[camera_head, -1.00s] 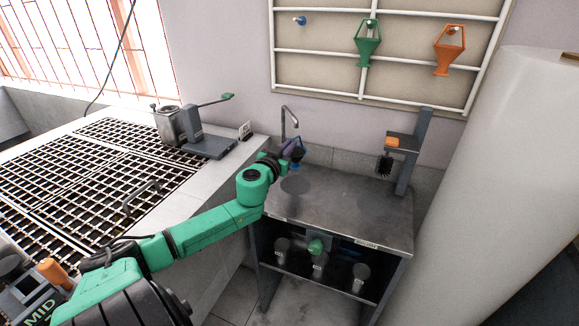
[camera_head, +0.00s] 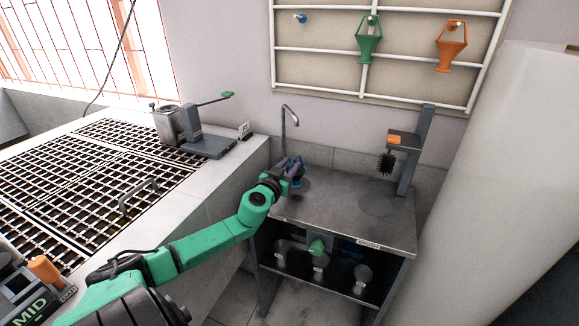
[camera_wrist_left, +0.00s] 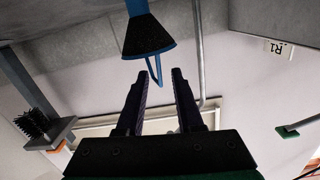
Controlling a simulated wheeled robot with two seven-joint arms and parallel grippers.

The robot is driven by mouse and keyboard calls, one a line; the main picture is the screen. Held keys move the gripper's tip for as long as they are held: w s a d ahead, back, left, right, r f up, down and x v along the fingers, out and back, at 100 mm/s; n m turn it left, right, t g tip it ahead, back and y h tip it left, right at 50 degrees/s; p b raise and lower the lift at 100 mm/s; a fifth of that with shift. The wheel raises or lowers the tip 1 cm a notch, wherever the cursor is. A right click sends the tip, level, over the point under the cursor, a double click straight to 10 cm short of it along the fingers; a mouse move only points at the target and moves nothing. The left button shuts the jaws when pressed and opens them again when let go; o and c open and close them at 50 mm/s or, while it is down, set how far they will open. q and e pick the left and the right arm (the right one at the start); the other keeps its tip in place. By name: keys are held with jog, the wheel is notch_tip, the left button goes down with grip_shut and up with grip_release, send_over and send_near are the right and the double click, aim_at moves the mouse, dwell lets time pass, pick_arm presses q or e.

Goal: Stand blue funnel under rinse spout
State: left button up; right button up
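The blue funnel (camera_head: 297,183) is at the back left of the steel bench, below the hooked rinse spout (camera_head: 290,113), partly hidden by my left gripper (camera_head: 283,172). In the left wrist view the funnel's dark cone and blue frame (camera_wrist_left: 148,36) are just past the tips of my left gripper (camera_wrist_left: 164,73). The spout's pipe (camera_wrist_left: 199,50) runs beside the funnel there. My right gripper is not in view.
The bench top (camera_head: 345,205) is clear in the middle. A stand with a black brush (camera_head: 387,163) is at its right. Green (camera_head: 369,42) and orange (camera_head: 451,47) funnels hang on the wall rack. A grated counter (camera_head: 80,190) is left, a large white cylinder (camera_head: 500,180) right.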

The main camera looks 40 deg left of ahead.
pick_arm(q)
jog(key=shift+s+d+r, duration=0.1)
jog(key=shift+s+r, duration=0.05)
jog(key=shift+s, duration=0.05)
jog(key=p+v, duration=0.1)
jog(key=v, duration=1)
jog(key=shift+s, duration=0.3)
jog(key=shift+d+r, duration=0.1)
jog(key=shift+r, duration=0.05)
